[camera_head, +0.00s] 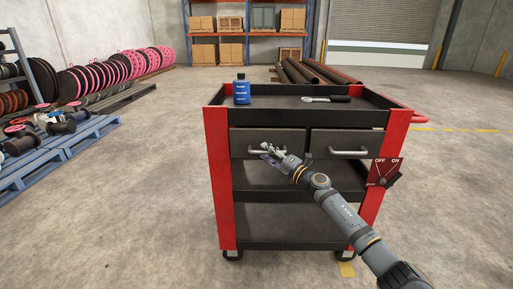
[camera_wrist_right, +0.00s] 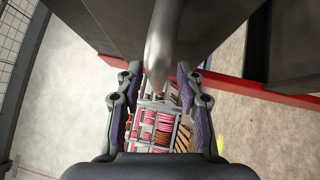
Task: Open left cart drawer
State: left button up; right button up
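The left drawer (camera_head: 246,139) has a dark front and a pale bar handle (camera_head: 257,151), and it looks closed in the red and black cart (camera_head: 217,175). My right gripper (camera_head: 272,153) reaches in from the lower right and is at this handle, partly covering it. In the right wrist view, the handle (camera_wrist_right: 160,45) runs down between the two spread fingers of my right gripper (camera_wrist_right: 159,78). Small gaps show on both sides, so the fingers are open around it. My left gripper is in neither view.
The right drawer (camera_head: 345,139) beside it also looks closed. A red OFF/ON switch plate (camera_head: 384,171) is at the cart's right side. Floor in front is clear.

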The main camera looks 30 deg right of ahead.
jog(key=shift+w+a, duration=0.1)
jog(key=shift+w, duration=0.3)
jog(key=shift+s+r, duration=0.2)
jog(key=shift+s, duration=0.05)
jog(key=shift+c, duration=0.4)
jog(key=shift+w, duration=0.1)
grip_shut()
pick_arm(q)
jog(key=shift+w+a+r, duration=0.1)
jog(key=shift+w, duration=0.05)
